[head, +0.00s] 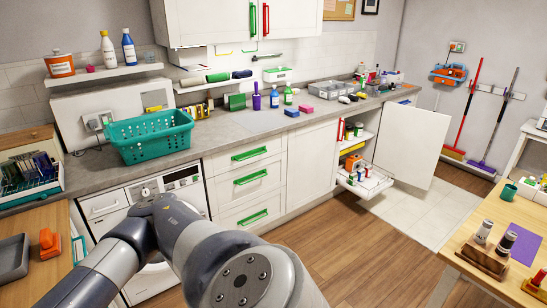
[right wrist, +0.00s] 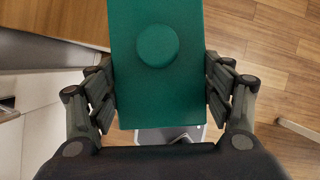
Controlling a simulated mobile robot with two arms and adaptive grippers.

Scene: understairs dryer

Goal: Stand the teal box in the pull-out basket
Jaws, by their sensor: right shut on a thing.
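The teal box (right wrist: 155,85) fills the middle of the right wrist view, with a round raised disc on its face. My right gripper (right wrist: 160,88) is shut on its two sides. Neither the box in my grip nor the right gripper shows in the head view. The white pull-out basket (head: 352,188) is slid out of the open cupboard under the counter, with an orange item and several small bottles or jars in it. How much free room it has is too small to tell. My left gripper is not in view.
The cupboard door (head: 411,145) stands wide open to the right of the basket. A teal perforated laundry basket (head: 150,138) sits on the counter above the washer. A wooden table (head: 478,238) with jars stands at the right. The floor (head: 335,245) before the cupboards is clear.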

